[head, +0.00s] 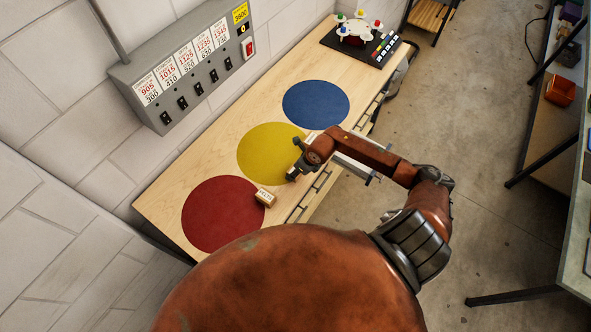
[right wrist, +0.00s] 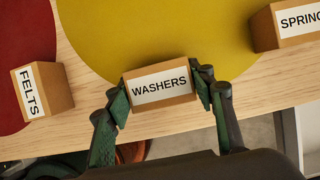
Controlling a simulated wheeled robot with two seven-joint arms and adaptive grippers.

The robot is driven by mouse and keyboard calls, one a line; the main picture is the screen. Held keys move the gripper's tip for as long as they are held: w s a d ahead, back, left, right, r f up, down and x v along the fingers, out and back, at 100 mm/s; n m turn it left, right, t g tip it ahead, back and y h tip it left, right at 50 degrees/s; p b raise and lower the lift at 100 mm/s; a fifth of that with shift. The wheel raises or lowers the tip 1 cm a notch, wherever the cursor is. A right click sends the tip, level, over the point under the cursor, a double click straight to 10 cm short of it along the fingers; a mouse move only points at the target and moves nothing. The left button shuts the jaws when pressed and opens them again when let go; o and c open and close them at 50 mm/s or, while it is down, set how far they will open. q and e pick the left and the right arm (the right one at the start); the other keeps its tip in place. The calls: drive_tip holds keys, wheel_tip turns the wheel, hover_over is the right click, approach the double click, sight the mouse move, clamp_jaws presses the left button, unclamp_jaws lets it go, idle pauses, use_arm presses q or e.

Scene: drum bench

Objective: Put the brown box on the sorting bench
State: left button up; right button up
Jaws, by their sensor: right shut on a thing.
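My right gripper (right wrist: 158,90) is shut on a brown box labelled WASHERS (right wrist: 160,88), with one finger on each side. The box is over the front edge of the yellow circle on the wooden sorting bench (head: 160,203); I cannot tell whether it touches the bench. In the head view my right gripper (head: 293,174) largely hides this box. A brown box labelled FELTS (right wrist: 41,91) sits by the red circle, also seen in the head view (head: 265,198). A brown box whose label starts SPRING (right wrist: 286,25) stands at the right of the wrist view. My left gripper is not in view.
The bench top has red (head: 222,214), yellow (head: 262,152) and blue (head: 316,103) circles. A black tray with coloured parts (head: 360,40) is at its far end. A grey switch panel (head: 185,75) hangs on the wall. The blue circle is clear.

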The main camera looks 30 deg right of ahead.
drive_tip(key=o, duration=1.2)
drive_tip(key=b+v, duration=0.2)
drive_tip(key=v, duration=1)
drive_tip(key=shift+s, duration=0.1)
drive_tip(key=shift+a, duration=0.15)
